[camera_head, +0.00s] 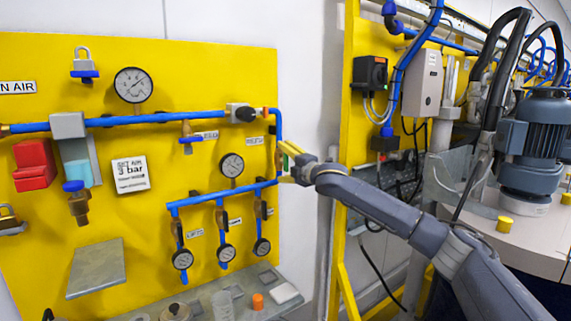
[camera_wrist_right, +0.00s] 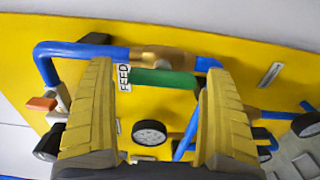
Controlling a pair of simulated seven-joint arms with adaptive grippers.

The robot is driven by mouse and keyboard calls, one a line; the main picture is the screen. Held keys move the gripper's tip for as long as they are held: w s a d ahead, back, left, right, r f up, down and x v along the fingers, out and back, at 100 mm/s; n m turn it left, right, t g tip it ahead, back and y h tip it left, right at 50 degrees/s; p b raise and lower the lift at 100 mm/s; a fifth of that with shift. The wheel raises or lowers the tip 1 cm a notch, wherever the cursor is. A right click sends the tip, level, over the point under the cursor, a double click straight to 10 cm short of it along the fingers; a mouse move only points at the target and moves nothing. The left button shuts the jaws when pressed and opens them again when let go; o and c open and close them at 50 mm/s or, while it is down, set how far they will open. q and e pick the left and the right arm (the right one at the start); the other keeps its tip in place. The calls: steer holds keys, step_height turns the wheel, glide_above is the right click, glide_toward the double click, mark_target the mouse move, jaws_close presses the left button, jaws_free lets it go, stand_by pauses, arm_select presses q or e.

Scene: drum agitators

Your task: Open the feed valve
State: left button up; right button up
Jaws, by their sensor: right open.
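The feed valve has a brass body (camera_wrist_right: 160,57) in line with a blue pipe in the right wrist view, and a green lever handle (camera_wrist_right: 165,79). The handle lies roughly along the pipe in that view. A white FEED label (camera_wrist_right: 124,78) is beside it. My right gripper (camera_wrist_right: 155,110) is open, with one yellow finger on each side of the handle. I cannot tell whether either finger touches it. In the head view my right gripper (camera_head: 288,163) is at the panel's right edge, largely covering the valve. My left gripper is not in view.
The yellow panel (camera_head: 110,230) carries blue pipes, a large gauge (camera_head: 132,85), a middle gauge (camera_head: 232,165) and several small gauges below. A grey shelf with small items (camera_head: 258,301) runs under it. A motor (camera_head: 541,140) stands at the right.

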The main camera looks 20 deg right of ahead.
steer(key=shift+s+d+f, duration=0.1)
steer(key=shift+s+d, duration=0.05)
steer(key=shift+s, duration=0.25)
steer(key=v, duration=1.1)
